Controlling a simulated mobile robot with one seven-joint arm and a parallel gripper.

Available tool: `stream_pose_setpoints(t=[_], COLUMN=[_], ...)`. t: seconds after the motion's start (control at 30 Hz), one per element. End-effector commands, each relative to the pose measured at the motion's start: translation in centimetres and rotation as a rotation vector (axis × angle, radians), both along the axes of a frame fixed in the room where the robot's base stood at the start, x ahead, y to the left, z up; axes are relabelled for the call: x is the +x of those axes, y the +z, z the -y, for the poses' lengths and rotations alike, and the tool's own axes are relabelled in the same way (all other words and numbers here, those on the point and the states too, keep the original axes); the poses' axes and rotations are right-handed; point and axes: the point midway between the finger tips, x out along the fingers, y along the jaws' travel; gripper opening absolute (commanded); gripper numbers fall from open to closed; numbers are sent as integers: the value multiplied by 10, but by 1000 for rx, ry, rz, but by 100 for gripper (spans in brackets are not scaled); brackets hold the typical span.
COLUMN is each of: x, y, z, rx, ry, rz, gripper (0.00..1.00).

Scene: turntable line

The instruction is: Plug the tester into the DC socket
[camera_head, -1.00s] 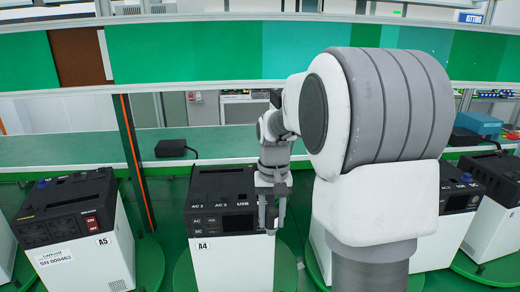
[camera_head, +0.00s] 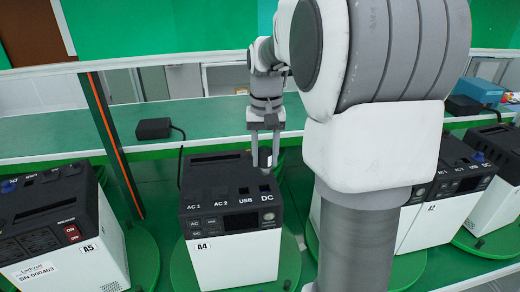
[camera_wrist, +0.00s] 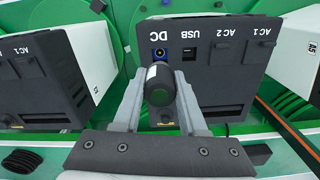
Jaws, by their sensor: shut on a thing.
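My gripper (camera_wrist: 158,100) is shut on the tester (camera_wrist: 158,88), a dark, rounded cylinder, in the wrist view.
Unit A5 (camera_head: 85,268) stands to the left and more units (camera_head: 440,215) to the right, on green turntables. A black adapter (camera_head: 153,128) with a cable lies on the green shelf (camera_head: 60,140) behind.

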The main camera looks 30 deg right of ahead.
Motion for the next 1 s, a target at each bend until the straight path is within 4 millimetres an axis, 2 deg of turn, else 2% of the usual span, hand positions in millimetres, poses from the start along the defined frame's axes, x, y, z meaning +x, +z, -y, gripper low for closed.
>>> stream_pose_setpoints(t=[0.17, 0.63, 1.0], x=[0, 0, 0], y=[-5, -39, -42], z=[0, 0, 0], rx=[0, 0, 0], ry=[0, 0, 0], rz=[0, 0, 1], gripper=[0, 0, 0])
